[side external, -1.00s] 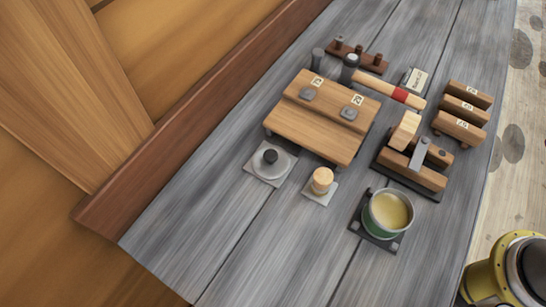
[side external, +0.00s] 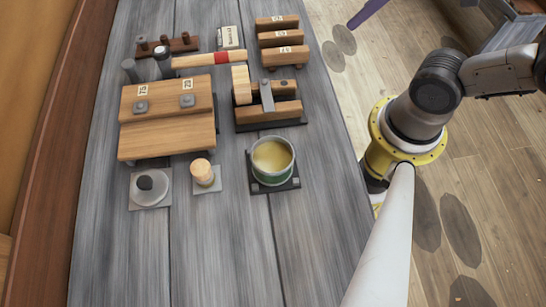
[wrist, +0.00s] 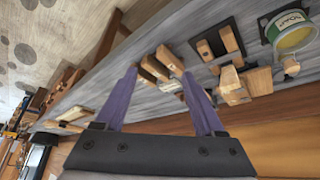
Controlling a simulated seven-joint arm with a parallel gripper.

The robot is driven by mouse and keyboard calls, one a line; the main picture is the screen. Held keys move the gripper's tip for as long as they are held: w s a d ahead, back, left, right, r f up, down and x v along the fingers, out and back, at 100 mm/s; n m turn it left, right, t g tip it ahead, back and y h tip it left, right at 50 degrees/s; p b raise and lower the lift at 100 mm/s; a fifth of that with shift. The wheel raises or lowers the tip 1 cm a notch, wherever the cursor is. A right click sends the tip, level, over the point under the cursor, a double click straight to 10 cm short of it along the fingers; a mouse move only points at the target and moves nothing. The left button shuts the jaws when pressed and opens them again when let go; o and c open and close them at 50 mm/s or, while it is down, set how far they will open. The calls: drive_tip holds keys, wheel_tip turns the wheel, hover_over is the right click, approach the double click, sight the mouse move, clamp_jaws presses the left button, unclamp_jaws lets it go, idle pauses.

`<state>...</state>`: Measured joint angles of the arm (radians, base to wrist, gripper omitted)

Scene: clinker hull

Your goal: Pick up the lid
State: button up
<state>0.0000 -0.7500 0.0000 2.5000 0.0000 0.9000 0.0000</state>
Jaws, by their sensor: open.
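The lid (side external: 151,185) is a grey disc with a dark round knob. It lies on a square grey plate at the front left of the bench in the side view. An open can (side external: 271,162) with a green band and pale yellow contents stands to its right on a dark base. I cannot make out the lid in the wrist view. My gripper (wrist: 160,70) is open, its two purple fingers apart with nothing held between them. In the side view only a purple finger shows at the top edge, far from the lid.
A wooden stand (side external: 166,140) is behind the lid, and a cork-coloured knob (side external: 202,174) lies between lid and can. A mallet (side external: 205,60), a wooden clamp-like block (side external: 267,108) and several numbered blocks (side external: 280,37) fill the back. The bench front is clear.

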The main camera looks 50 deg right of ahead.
drive_tip(key=o, duration=0.5)
drive_tip(key=shift+c, duration=0.2)
